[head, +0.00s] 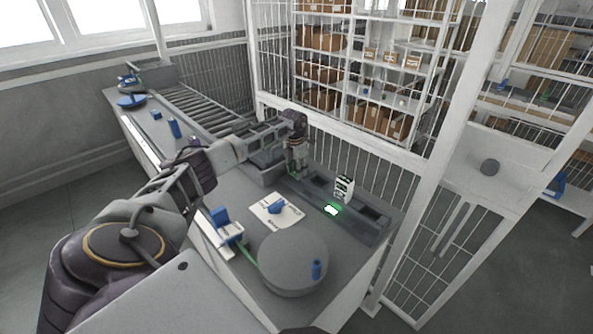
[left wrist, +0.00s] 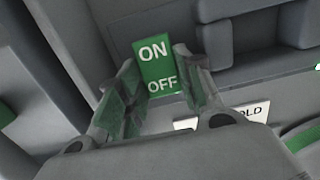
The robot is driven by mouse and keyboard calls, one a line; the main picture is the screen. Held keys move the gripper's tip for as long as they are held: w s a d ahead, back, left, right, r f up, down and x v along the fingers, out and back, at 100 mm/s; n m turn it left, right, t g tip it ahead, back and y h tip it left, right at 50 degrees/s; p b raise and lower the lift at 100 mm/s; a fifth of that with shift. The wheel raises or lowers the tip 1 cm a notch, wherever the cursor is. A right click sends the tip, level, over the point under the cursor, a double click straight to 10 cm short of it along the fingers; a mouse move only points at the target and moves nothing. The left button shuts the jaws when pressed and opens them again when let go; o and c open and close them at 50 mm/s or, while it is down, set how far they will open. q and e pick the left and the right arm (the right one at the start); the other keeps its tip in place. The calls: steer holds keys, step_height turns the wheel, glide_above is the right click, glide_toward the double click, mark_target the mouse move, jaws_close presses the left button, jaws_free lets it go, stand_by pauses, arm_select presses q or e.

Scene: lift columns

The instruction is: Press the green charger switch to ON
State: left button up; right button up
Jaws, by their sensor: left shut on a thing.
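The green charger switch (left wrist: 157,62) shows in the left wrist view as a green block with white ON at its upper part and OFF at its lower part. My left gripper (left wrist: 158,68) has one finger on each side of the block and is shut on it. In the head view my left gripper (head: 295,170) reaches down to the grey console at the back of the bench, and its fingers mostly hide the switch there. Whether the switch is tilted to ON or OFF I cannot tell. My right gripper is not in view.
A white-and-black unit (head: 344,187) and a glowing green light (head: 332,210) are right of the gripper on the console. A white sheet (head: 268,214) with a blue part lies in front. A round grey turntable (head: 293,262) is nearer. A wire fence (head: 340,165) stands behind.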

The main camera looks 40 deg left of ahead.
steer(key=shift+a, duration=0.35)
arm_select(q)
steer(key=o, duration=0.7)
steer(key=shift+o, duration=0.2)
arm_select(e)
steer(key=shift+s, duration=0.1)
arm_select(q)
step_height(320, 180, up, 12)
steer(key=shift+s, duration=0.15)
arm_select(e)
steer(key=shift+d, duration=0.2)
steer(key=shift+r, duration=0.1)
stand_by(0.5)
arm_select(q)
step_height(320, 180, up, 10)
steer(key=p, duration=1)
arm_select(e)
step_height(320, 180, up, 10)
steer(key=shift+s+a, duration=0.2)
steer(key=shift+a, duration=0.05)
